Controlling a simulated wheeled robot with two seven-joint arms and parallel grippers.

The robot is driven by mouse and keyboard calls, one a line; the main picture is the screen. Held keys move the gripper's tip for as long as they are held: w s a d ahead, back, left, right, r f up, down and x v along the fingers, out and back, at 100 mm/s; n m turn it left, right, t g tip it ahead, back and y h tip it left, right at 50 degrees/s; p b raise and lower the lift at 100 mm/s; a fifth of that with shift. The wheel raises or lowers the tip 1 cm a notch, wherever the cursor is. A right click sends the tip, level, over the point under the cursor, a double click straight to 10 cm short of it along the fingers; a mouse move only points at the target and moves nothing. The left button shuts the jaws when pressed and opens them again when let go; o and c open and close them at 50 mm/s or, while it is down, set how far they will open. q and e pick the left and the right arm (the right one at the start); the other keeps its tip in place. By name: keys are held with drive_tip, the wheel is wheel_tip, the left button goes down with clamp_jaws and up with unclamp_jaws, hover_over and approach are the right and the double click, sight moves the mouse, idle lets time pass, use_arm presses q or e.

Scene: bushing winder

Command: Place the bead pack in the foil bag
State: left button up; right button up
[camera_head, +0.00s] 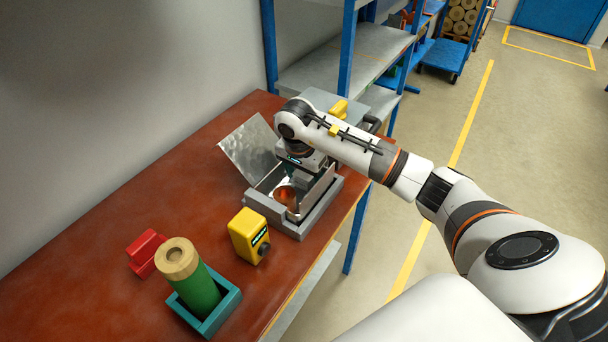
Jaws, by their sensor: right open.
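The silver foil bag (253,152) stands open in a grey tray (320,216) on the bench, with its flap tilted up at the left. An orange round item that looks like the bead pack (286,196) shows inside the bag, low between its walls. My right gripper (296,180) reaches in from the right and is over the bag's opening, just behind the orange item. It is open. Its fingertips are partly hidden by the bag, and I cannot tell whether they touch the pack. My left gripper is not in view.
A yellow device (248,236) stands left of the tray. A green cylinder (198,288) stands in a teal holder (214,318), beside a red block (146,252). A grey box (328,102) and blue-post shelves (346,60) are behind. The red-brown bench (100,262) is clear at left.

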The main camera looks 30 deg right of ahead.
sight(300, 178)
drive_tip(key=shift+r, duration=0.25)
wheel_tip(300, 178, up, 12)
drive_tip(key=a+b, duration=0.1)
drive_tip(key=shift+s+a+f, duration=0.15)
drive_tip(key=shift+s+a, duration=0.2)
drive_tip(key=shift+f, duration=0.1)
